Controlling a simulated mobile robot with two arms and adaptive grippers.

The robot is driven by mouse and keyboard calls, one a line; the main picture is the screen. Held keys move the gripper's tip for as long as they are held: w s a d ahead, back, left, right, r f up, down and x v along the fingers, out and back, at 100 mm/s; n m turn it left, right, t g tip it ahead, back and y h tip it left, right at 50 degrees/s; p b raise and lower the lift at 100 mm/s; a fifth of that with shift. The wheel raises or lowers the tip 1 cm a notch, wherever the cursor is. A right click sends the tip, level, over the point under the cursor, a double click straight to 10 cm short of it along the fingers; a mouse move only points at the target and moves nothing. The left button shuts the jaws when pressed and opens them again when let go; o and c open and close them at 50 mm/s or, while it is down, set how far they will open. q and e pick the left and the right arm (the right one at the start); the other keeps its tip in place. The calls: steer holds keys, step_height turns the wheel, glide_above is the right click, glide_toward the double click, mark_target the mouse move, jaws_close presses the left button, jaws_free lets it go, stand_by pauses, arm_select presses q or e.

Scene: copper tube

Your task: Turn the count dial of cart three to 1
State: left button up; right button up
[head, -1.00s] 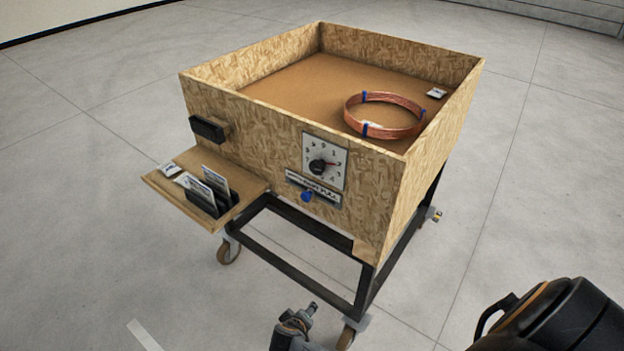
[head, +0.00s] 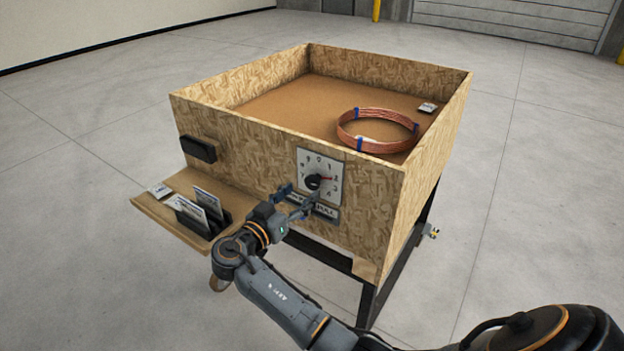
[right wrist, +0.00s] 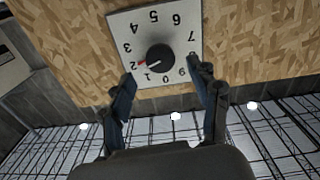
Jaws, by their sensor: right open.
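The count dial is a white square plate (head: 331,161) with digits around a black knob (head: 314,182), on the cart's front panel. In the right wrist view the plate (right wrist: 116,28) appears upside down, and the red mark beside the knob (right wrist: 160,60) points at 2. My right gripper (head: 302,194) is open in front of the dial's lower part. In the right wrist view its fingers (right wrist: 166,84) stand apart at either side of the plate's lower part, with the knob between and beyond them. I see no contact with the knob. My left gripper is not in view.
The chipboard cart (head: 220,118) holds a copper tube coil (head: 376,145) and a small card (head: 427,108). A side shelf (head: 150,206) with card holders (head: 190,216) is left of my right arm. A label strip (head: 325,212) sits below the dial. Open floor surrounds the cart.

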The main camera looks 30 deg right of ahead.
mark_target(311, 184)
steer(key=p+x, duration=0.1)
steer(key=x, duration=0.5)
steer(key=shift+a, duration=0.1)
steer(key=c, duration=1.2)
